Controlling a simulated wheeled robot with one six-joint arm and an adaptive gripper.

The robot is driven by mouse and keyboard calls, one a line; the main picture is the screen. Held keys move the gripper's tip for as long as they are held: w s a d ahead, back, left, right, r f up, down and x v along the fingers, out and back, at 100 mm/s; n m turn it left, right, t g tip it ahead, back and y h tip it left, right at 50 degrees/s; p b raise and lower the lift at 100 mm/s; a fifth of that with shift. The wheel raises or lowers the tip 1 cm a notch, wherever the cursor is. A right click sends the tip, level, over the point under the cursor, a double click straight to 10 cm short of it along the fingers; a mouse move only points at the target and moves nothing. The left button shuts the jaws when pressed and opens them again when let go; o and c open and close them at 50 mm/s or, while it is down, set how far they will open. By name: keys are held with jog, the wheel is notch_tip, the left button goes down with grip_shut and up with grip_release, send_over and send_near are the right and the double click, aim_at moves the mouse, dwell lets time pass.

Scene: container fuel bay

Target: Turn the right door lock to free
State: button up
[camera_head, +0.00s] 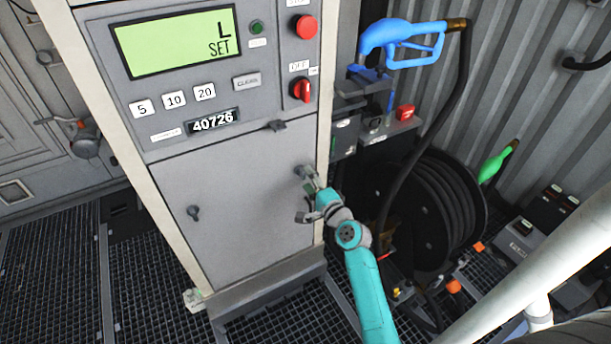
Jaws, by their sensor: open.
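The grey lower door (240,210) of the dispenser cabinet is closed. A small dark left lock (193,212) shows on the door's left side. The right door lock (301,171) is at the door's upper right edge, mostly hidden by my gripper. My gripper (309,180), at the end of the teal arm, is open with its fingers close at the right lock. I cannot tell whether the fingers touch it or how the lock is turned.
Above the door is a panel with a green display (176,42) and a red knob (302,90). To the right are a blue nozzle (400,38), a black hose reel (430,210) and a green nozzle (494,163). A pale diagonal rail (530,265) crosses the lower right.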

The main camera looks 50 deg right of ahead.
jog(key=v, duration=0.9)
jog(key=shift+s, duration=0.15)
jog(key=shift+a+r, duration=0.1)
jog(key=shift+r, duration=0.05)
jog(key=s+a+f+n+g+y, duration=0.1)
jog(key=s+a+f+n, duration=0.3)
jog(key=s+a, duration=0.4)
jog(key=s+a+f+n+g, duration=0.1)
jog(key=s+a+f+n, duration=0.4)
jog(key=a, duration=0.5)
jog(key=s+a+r+n+y, duration=0.1)
jog(key=s+a+r+n, duration=0.2)
jog(key=s, duration=0.3)
jog(key=s+a+r+n+y, duration=0.2)
jog(key=s+a+r+n, duration=0.1)
jog(key=s+n, duration=0.2)
jog(key=s+a+r+n+y, duration=0.1)
jog(key=s+a+r+n, duration=0.3)
jog(key=s, duration=0.4)
jog(key=shift+n+y, duration=0.3)
jog(key=shift+n, duration=0.1)
jog(key=shift+r, duration=0.1)
